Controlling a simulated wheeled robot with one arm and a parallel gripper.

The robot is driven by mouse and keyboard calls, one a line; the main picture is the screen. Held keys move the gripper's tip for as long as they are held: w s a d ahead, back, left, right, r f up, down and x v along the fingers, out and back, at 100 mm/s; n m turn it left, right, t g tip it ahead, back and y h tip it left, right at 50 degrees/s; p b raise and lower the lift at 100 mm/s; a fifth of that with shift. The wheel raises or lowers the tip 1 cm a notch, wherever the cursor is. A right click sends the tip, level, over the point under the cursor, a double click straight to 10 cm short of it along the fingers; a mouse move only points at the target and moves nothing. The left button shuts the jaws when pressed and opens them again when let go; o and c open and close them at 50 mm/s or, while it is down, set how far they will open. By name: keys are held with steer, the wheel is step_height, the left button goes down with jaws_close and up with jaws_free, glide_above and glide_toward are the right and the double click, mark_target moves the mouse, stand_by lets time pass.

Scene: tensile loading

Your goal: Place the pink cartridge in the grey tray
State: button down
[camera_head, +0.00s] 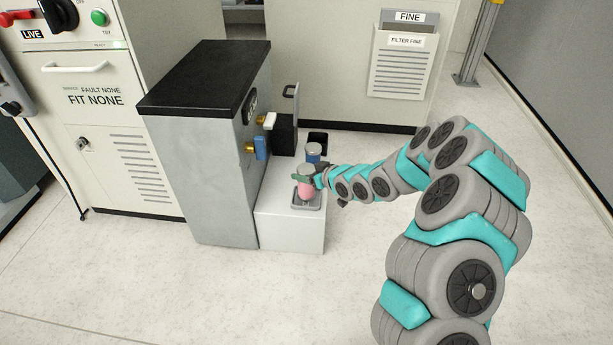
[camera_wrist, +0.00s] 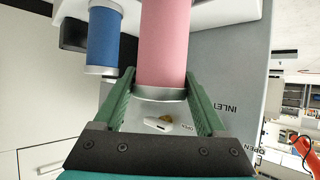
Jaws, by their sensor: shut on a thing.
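The pink cartridge (camera_head: 305,188) is upright with a silver cap, at the grey tray (camera_head: 296,206) on the white block's near end. Its lower end appears within the tray outline; I cannot tell whether it touches the tray floor. My gripper (camera_head: 309,179) reaches in from the right and is shut around the cartridge's upper part. In the wrist view, which looks upside down, the green fingers of my gripper (camera_wrist: 160,74) flank the pink cartridge (camera_wrist: 165,40) just by its silver cap. The cartridge's lower end is out of that frame.
A blue cartridge (camera_head: 313,152) stands behind the pink one, by a black tray (camera_head: 318,136); it also shows in the wrist view (camera_wrist: 102,38). The grey cabinet (camera_head: 215,150) with blue (camera_head: 261,148) and white (camera_head: 269,121) valve handles stands close left. Floor right of the white block (camera_head: 290,235) is clear.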

steer(key=shift+f, duration=0.65)
steer(key=shift+f, duration=0.1)
jaws_free()
